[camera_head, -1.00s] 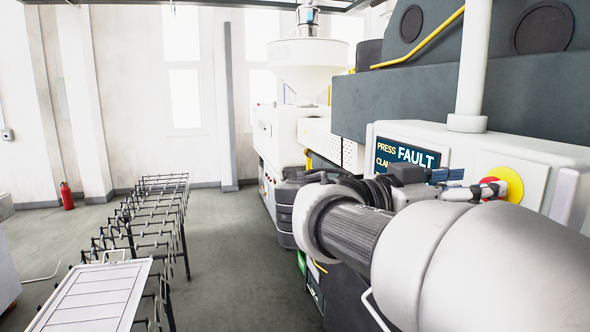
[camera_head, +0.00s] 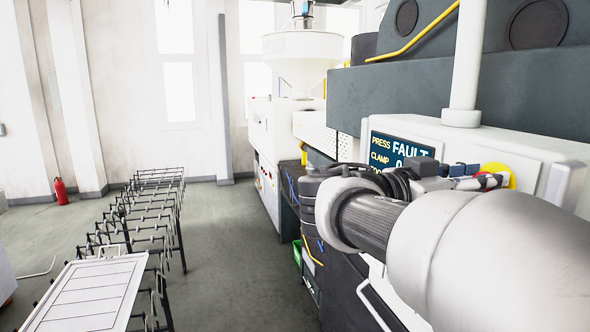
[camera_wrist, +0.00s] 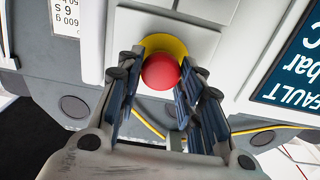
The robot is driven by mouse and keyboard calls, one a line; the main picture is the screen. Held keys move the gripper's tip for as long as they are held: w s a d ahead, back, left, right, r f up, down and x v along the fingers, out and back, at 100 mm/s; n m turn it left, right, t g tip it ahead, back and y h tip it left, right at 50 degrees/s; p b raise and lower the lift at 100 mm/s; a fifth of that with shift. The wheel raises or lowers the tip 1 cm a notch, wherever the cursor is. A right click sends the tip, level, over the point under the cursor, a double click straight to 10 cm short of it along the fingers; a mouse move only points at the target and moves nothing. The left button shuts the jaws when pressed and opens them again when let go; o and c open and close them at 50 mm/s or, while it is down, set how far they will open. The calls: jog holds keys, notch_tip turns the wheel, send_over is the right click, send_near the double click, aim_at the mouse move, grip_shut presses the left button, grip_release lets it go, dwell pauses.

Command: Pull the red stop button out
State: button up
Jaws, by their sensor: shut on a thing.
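The red stop button (camera_wrist: 160,72) is a round red knob in front of a yellow ring (camera_wrist: 165,42) on a pale panel in the wrist view. My gripper (camera_wrist: 158,86) has its two dark fingers on either side of the knob and is shut on it. In the head view the yellow ring (camera_head: 499,170) shows at the right of the panel. My gripper (camera_head: 487,182) covers most of the button there, with only a little red at its tips.
The control panel's screen (camera_head: 399,151) reads FAULT, left of the button. A white post (camera_head: 466,60) rises above the panel. A wire rack (camera_head: 150,215) with a white board (camera_head: 90,293) stands on the left; open floor lies between it and the machine.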

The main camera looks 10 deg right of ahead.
grip_shut()
jog(key=a+b, duration=0.1)
jog(key=b, duration=0.1)
jog(key=shift+a+b, duration=0.35)
jog(key=shift+b, duration=0.05)
